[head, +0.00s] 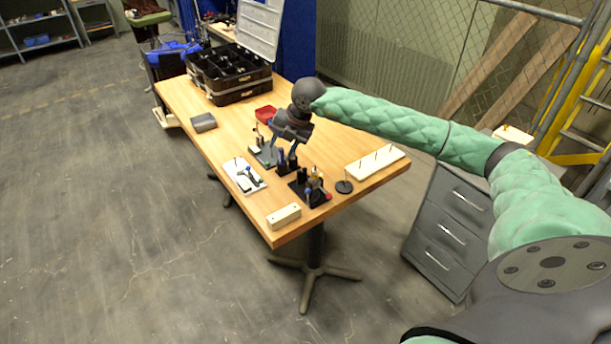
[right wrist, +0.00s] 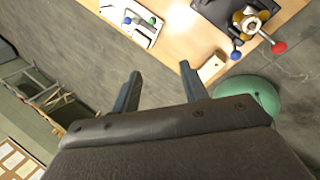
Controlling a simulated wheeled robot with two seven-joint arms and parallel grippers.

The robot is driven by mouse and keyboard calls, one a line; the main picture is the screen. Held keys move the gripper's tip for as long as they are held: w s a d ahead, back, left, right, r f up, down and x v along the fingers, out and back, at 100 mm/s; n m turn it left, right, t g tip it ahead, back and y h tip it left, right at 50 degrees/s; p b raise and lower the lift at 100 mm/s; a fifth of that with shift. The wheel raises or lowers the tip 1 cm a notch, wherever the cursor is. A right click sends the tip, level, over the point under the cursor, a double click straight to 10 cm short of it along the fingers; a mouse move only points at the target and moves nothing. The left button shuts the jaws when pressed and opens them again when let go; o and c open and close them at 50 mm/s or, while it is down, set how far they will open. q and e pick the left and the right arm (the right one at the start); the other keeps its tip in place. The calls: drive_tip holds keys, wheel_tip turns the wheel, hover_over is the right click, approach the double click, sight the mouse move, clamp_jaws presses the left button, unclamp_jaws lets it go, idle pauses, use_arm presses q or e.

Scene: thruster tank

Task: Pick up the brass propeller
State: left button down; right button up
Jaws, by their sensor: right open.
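A brass-coloured part (head: 316,180) sits on a black stand (head: 303,194) near the table's front right corner. It also shows at the top of the right wrist view (right wrist: 249,18), beside a blue ball and a red ball. It is too small to tell whether this is the propeller. My right gripper (head: 284,147) is above the table, behind and left of that stand, with its fingers pointing down. In the right wrist view its two fingers (right wrist: 160,72) are apart with nothing between them. My left gripper is not in view.
On the wooden table (head: 205,150) are a white tray (head: 240,181), a pale block (head: 283,217), a white pegged board (head: 375,163), a round black stand (head: 344,187), a red bin (head: 265,114) and a black organizer case (head: 228,75). A grey drawer cabinet (head: 447,228) stands right of the table.

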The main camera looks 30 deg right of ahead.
sight(315, 168)
drive_tip(key=shift+s+d+f+m+g+h+p, duration=0.15)
drive_tip(key=shift+s+d+f+m+g+h, duration=0.5)
drive_tip(key=shift+s+d+m, duration=0.45)
drive_tip(key=shift+s+d+f+m+g+h+p, duration=0.2)
drive_tip(key=shift+s+d+f+m+g+h, duration=0.3)
drive_tip(key=shift+s+d+f+m+h, duration=0.6)
drive_tip(key=shift+s+d+f+m+g+h+p, duration=0.15)
drive_tip(key=shift+s+d+f+m+g+h, duration=0.4)
drive_tip(key=shift+d, duration=0.9)
drive_tip(key=f+p, duration=0.1)
drive_tip(key=f, duration=0.1)
drive_tip(key=w+f+p, duration=0.1)
drive_tip(key=shift+d+f+m+p, duration=0.2)
drive_tip(key=shift+d+m+p, duration=0.1)
drive_tip(key=shift+d, duration=0.1)
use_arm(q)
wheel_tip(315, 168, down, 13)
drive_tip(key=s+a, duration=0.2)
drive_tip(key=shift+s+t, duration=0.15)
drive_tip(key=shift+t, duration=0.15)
use_arm(e)
drive_tip(key=shift+f, duration=0.65)
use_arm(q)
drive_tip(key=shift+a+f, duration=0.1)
use_arm(e)
clamp_jaws()
